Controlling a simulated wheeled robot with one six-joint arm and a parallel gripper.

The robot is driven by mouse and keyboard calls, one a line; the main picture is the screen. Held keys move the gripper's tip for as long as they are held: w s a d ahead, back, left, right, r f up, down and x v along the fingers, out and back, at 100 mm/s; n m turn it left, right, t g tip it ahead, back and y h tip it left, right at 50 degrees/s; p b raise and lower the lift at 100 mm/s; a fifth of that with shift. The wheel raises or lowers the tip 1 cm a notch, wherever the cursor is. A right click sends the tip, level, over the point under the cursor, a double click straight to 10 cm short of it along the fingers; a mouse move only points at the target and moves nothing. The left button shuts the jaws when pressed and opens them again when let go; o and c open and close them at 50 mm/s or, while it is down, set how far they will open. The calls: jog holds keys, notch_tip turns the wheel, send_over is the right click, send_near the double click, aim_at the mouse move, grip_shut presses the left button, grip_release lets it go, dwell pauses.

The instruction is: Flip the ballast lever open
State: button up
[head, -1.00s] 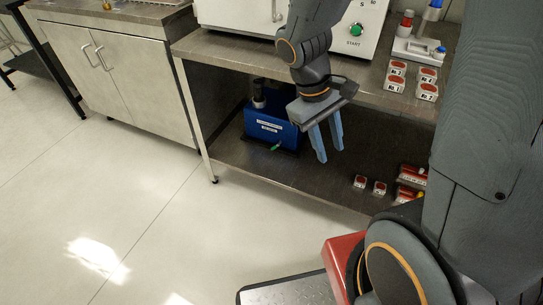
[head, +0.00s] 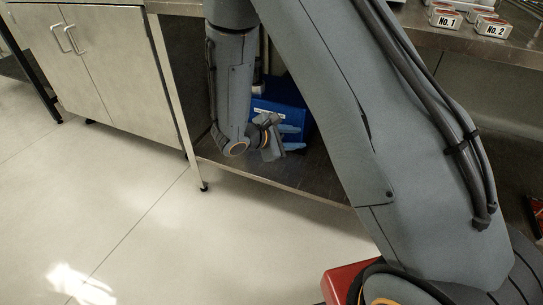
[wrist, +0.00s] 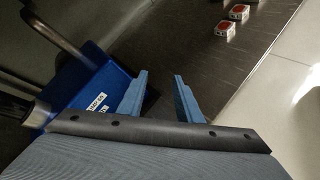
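The blue pump box (head: 270,108) stands on the lower shelf, partly hidden behind my arm in the head view. In the wrist view the blue box (wrist: 82,85) with white labels is at the left, beside my fingers. The ballast lever does not show in either current view. My gripper (head: 302,137) is low at the box's front in the head view, its two blue fingers pointing right. In the wrist view my gripper (wrist: 160,75) is open, with an empty gap over the dark shelf. I cannot tell whether a finger touches the box.
The dark lower shelf (head: 315,172) is bare in front of the box. Two small red-topped blocks (wrist: 238,12) lie farther along it. Labelled blocks (head: 444,18) sit on the worktop above. A steel cabinet (head: 110,75) stands left; the floor is clear.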

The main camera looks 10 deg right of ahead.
jog(key=w+a+f+n+t+b, duration=0.1)
jog(key=w+a+f+b, duration=0.1)
jog(key=w+f, duration=0.1)
jog(key=w+a+f+n+t+y+b, duration=0.1)
jog(key=w+a+f+n+t+b, duration=0.1)
jog(key=f, duration=0.3)
jog(key=w+a+f+n+t+b, duration=0.1)
jog(key=w+a+f+t+b, duration=0.1)
jog(key=w+a+f+b, duration=0.1)
jog(key=shift+w+a+f+n, duration=0.3)
jog(key=shift+w+a+f, duration=0.35)
jog(key=shift+w+f, duration=0.25)
jog(key=shift+w+f+y+b, duration=0.1)
jog(key=shift+w+y+b, duration=0.1)
jog(key=shift+y+b, duration=0.1)
jog(key=b+x, duration=0.3)
jog(key=x, duration=0.4)
jog(key=shift+w+d, duration=0.1)
jog(key=shift+w, duration=0.1)
jog(key=shift+c, duration=0.5)
grip_shut()
